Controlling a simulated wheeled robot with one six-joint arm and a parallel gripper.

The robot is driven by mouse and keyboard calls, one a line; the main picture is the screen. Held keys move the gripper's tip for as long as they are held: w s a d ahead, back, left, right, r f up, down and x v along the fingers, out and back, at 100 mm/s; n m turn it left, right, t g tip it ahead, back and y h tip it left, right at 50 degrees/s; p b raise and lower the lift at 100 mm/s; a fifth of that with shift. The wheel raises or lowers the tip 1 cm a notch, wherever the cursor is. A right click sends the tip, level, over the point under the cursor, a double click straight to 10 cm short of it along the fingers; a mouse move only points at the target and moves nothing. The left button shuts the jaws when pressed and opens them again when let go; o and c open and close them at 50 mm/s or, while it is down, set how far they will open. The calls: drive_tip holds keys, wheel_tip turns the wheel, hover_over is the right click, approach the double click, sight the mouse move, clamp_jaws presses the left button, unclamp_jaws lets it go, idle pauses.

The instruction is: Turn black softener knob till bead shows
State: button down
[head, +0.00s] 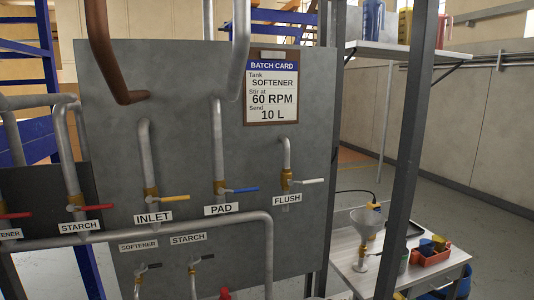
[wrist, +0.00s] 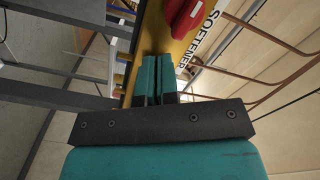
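In the head view a small lever valve with a black handle (head: 148,267) sits below the lower SOFTENER label (head: 138,246), near the bottom of the grey panel. No round black knob and no bead can be made out. In the wrist view my gripper (wrist: 157,58) has two teal fingers side by side with only a thin dark line between them. It looks shut and empty. Its tips point at a yellow surface with a SOFTENER label (wrist: 202,33) and a red part (wrist: 183,18) beyond them. My gripper is not in the head view.
The grey panel (head: 315,120) carries pipes, labelled valves and a batch card (head: 272,88). A dark post (head: 413,140) stands to its right. In the wrist view, copper-coloured pipes (wrist: 258,56) run at right.

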drive_tip(key=shift+a, duration=0.1)
drive_tip(key=b+v, duration=0.2)
drive_tip(key=v, duration=0.4)
drive_tip(key=shift+a, duration=0.3)
drive_tip(key=shift+s, duration=0.1)
drive_tip(key=w+f+p, duration=0.2)
drive_tip(key=w, duration=0.4)
drive_tip(key=shift+a, duration=0.2)
idle(0.5)
